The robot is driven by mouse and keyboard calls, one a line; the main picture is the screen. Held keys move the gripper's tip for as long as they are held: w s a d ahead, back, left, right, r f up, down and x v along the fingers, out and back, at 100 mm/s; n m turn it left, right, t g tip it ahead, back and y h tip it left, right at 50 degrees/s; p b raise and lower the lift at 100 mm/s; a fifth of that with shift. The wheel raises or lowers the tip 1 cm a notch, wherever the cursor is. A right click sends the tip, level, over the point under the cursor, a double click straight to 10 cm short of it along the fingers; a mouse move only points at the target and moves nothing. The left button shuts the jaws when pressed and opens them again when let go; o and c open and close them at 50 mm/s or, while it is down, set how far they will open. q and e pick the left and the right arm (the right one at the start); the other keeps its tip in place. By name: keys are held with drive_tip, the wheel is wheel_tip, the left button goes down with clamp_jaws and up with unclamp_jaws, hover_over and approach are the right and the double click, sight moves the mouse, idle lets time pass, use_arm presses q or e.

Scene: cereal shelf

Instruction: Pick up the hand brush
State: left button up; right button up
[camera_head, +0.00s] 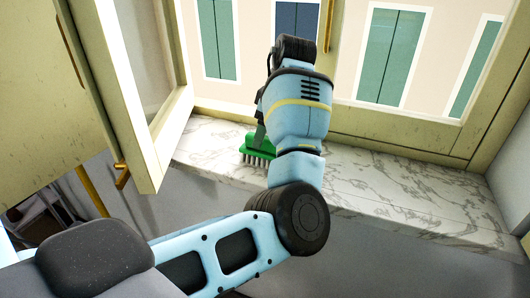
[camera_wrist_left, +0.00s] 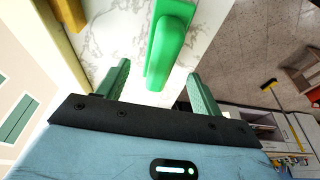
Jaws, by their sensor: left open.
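The gripper is open, with one finger on each side of the handle end and a gap on both sides. My right gripper is not in view.
The marble sill (camera_head: 400,187) is clear to the right of the brush. An open window sash (camera_head: 130,90) stands to the left, with a brass handle (camera_head: 122,174). The window frame (camera_head: 400,127) runs behind the sill. The wrist view shows a broom (camera_wrist_left: 270,86) far off on the floor.

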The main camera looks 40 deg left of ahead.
sight(262, 148)
use_arm(q)
drive_tip(key=shift+w+d+x, duration=0.1)
drive_tip(key=shift+d+x, duration=0.1)
drive_tip(key=shift+x, duration=1.3)
drive_tip(key=shift+w+d+x, duration=0.1)
drive_tip(key=shift+d+x, duration=0.05)
drive_tip(key=shift+x, duration=1.3)
drive_tip(key=shift+f, duration=0.15)
drive_tip(key=c, duration=1.1)
drive_tip(key=shift+c, duration=0.2)
drive_tip(key=shift+s, duration=0.1)
